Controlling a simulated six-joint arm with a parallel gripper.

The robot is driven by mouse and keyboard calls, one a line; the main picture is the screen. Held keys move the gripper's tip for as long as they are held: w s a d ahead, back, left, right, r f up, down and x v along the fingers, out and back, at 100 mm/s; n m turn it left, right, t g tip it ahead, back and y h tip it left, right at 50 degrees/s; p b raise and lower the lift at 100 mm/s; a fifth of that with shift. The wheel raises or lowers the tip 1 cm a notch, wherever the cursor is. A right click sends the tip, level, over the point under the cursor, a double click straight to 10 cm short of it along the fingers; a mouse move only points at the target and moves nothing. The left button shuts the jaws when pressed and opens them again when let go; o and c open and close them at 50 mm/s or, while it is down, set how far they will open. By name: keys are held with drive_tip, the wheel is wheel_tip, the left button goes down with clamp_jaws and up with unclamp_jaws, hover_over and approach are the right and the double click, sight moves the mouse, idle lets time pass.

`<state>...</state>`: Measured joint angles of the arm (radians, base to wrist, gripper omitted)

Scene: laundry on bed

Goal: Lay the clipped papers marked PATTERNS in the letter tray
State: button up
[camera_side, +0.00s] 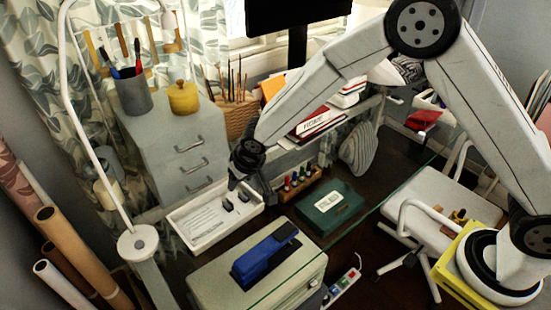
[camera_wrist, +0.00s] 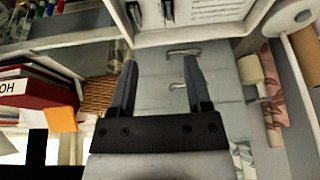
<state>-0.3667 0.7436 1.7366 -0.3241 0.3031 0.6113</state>
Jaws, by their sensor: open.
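The letter tray (camera_side: 232,229) is white and shallow, on the desk in front of the grey drawer unit. A white sheet or sheaf with printed lines (camera_side: 203,221) lies inside it, with two black clip-like pieces beside or on it. The printed sheet (camera_wrist: 215,8) and the tray wall (camera_wrist: 205,32) also show at the top of the wrist view. I cannot read PATTERNS on it. My gripper (camera_side: 251,188) is open and empty at the tray's back right side, apart from the papers. In the wrist view its fingers (camera_wrist: 161,75) stand wide apart with nothing between them.
The grey drawer unit (camera_side: 180,145) stands behind the tray. A green box (camera_side: 325,210) and a rack of small bottles (camera_side: 298,184) are to the right. A blue stapler-like object (camera_side: 265,256) lies on a beige box (camera_side: 290,285) in front. Red books (camera_wrist: 38,92) sit on a shelf.

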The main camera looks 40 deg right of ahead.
drive_tip(key=s+d+r+g, duration=0.1)
drive_tip(key=s+d+r, duration=0.3)
drive_tip(key=s+d, duration=0.4)
drive_tip(key=s+d+r, duration=0.3)
drive_tip(key=s+d, duration=0.6)
drive_tip(key=s, duration=0.5)
drive_tip(key=shift+s+d+r+m+g, duration=0.15)
drive_tip(key=shift+d+r+m+g, duration=0.15)
drive_tip(key=shift+r+g, duration=0.1)
